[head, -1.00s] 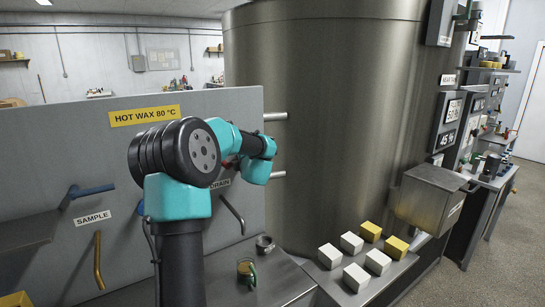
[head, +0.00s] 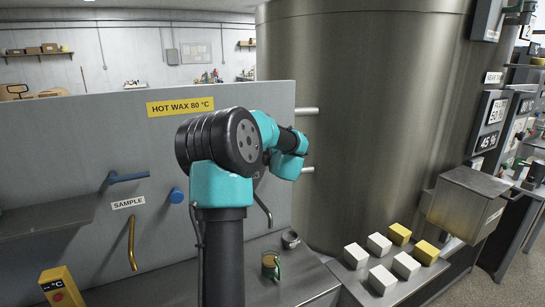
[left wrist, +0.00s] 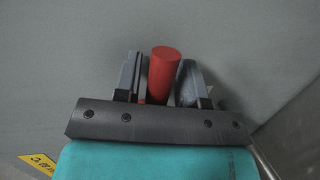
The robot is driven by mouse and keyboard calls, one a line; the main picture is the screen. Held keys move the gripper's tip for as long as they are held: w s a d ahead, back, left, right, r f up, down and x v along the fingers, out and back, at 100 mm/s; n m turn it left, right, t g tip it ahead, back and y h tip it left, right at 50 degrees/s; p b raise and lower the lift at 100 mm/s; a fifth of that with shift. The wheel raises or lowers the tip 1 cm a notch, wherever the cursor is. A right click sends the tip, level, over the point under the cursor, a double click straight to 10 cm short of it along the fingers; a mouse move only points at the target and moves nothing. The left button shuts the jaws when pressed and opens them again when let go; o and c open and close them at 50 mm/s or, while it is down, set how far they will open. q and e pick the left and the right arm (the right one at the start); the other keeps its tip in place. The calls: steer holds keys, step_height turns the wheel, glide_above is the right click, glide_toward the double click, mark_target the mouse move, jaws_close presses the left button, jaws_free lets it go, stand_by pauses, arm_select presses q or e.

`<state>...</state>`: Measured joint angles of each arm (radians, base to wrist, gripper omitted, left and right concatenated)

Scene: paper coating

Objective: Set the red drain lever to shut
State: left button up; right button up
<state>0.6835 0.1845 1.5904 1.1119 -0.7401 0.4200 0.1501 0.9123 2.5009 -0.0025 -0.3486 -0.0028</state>
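The red drain lever (left wrist: 163,72) shows in the left wrist view as a red cylinder pointing toward the camera. My left gripper (left wrist: 160,78) has one finger on each side of it, apart, with a narrow gap visible at least on the left. It looks open around the lever. In the head view my left arm covers the lever and most of its label, and the left gripper's fingers are hidden behind the arm. My right gripper is in neither view.
The grey panel carries a yellow HOT WAX sign (head: 180,106), a blue sample lever (head: 128,178), a blue knob (head: 176,195) and a brass spout (head: 132,243). A metal cup (head: 290,239) and a brass-coloured cup (head: 271,264) stand below. White blocks (head: 382,279) sit before the large tank (head: 365,120).

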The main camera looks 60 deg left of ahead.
arm_select(q)
steer(key=shift+o, duration=0.5)
steer(key=shift+s+d+r, duration=0.15)
steer(key=shift+d, duration=0.3)
steer(key=v, duration=1.6)
steer(key=shift+d, duration=0.2)
